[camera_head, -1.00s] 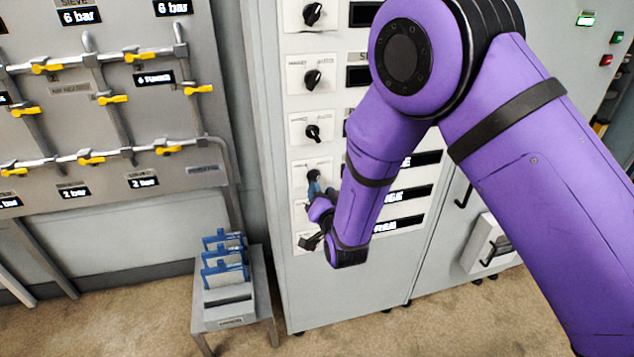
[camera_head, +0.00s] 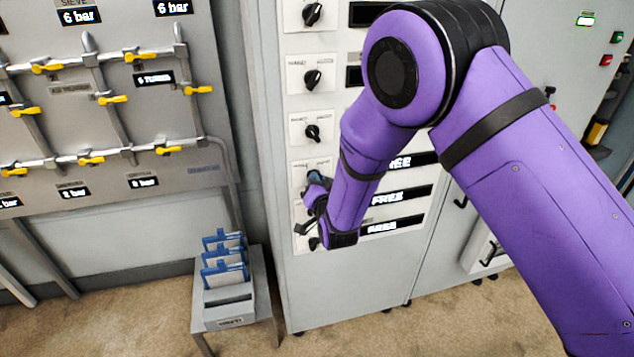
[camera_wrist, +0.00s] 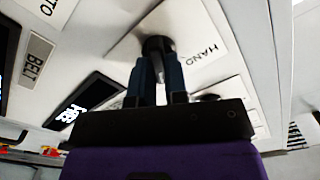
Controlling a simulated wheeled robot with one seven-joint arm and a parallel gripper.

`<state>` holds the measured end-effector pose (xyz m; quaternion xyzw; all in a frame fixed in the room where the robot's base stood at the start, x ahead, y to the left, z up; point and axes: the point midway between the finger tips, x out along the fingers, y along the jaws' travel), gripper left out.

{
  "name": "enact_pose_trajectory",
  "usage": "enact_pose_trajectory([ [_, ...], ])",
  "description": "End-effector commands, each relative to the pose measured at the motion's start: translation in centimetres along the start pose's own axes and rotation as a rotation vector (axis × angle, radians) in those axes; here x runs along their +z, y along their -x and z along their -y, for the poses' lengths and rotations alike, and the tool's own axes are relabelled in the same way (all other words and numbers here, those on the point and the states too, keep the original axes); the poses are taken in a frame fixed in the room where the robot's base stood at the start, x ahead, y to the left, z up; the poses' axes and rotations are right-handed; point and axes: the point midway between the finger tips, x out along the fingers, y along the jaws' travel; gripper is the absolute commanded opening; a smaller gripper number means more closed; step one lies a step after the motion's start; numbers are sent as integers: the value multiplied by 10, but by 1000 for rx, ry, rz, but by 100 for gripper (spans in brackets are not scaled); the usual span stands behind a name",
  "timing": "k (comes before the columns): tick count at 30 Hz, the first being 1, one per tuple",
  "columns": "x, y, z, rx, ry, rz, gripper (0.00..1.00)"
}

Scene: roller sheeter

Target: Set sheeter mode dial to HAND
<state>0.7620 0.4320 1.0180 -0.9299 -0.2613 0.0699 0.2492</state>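The mode dial (camera_wrist: 158,44) is a round black knob on a white plate (camera_wrist: 205,30) in the wrist view. The word HAND (camera_wrist: 200,54) is printed to the right of the knob. My gripper (camera_wrist: 159,66) has its two dark blue fingers close together, one on each side of the knob's grip, and looks shut on it. The fingers hide part of the knob, so its pointer direction cannot be read. In the head view my gripper (camera_head: 314,177) is at the fourth dial plate (camera_head: 299,172) down the grey cabinet, and my arm covers part of that panel.
More black dials, one of them the third dial (camera_head: 312,132), sit above on the cabinet. A small stand (camera_head: 230,313) with blue-framed pieces is at lower left. A pipe panel (camera_head: 120,130) with yellow valves is at left.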

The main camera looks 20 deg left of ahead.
Motion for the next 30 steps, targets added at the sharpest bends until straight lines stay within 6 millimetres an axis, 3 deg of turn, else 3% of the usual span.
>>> enact_pose_trajectory([
  [14,0,0,0,0,139,1,0],
  [30,1,0,2,0,631,1,0],
])
